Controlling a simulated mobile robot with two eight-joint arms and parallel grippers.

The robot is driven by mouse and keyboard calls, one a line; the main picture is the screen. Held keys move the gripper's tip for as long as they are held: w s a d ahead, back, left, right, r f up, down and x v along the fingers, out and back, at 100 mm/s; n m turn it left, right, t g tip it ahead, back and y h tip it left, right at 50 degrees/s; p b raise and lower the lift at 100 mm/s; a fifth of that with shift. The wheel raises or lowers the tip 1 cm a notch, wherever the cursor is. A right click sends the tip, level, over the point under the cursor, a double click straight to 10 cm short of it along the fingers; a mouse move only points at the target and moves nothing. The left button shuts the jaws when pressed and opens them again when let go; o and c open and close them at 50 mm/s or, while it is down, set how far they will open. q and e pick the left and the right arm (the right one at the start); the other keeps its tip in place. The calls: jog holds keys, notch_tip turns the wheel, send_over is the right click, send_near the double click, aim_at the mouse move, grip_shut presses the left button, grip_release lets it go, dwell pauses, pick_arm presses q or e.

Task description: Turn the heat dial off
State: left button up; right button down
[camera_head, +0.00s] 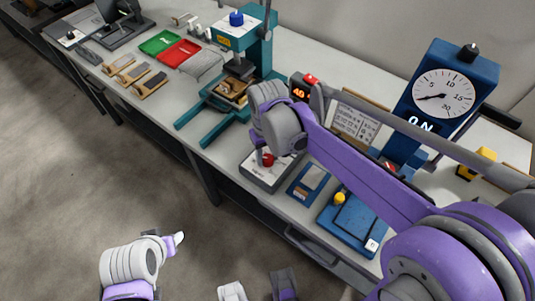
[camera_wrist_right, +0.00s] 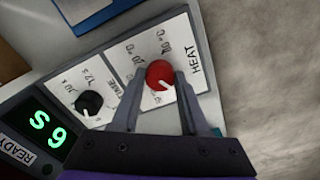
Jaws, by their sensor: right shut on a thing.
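The red heat dial (camera_wrist_right: 160,74) sits on a white panel marked HEAT (camera_wrist_right: 195,62) in the right wrist view. My right gripper (camera_wrist_right: 160,78) has one finger on each side of the dial and is shut on it. The dial's white pointer mark faces the lower right of the picture. In the head view the red dial (camera_head: 268,160) shows on its control box (camera_head: 262,177), below my right wrist, which hides most of the gripper. My left gripper (camera_head: 179,238) is over the floor, away from the bench; its finger opening is unclear.
A black dial (camera_wrist_right: 89,102) marked TIME sits beside the heat dial, near a green READY display (camera_wrist_right: 45,130). A teal press (camera_head: 240,50), red tray (camera_head: 179,53), green tray (camera_head: 160,42) and blue gauge stand (camera_head: 468,70) crowd the bench.

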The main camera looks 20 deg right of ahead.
aim_at(268, 158)
jog(key=shift+n, duration=0.3)
jog(key=shift+c, duration=2)
grip_release()
jog(key=shift+r, duration=0.1)
notch_tip(268, 158, up, 11)
jog(key=p, duration=0.1)
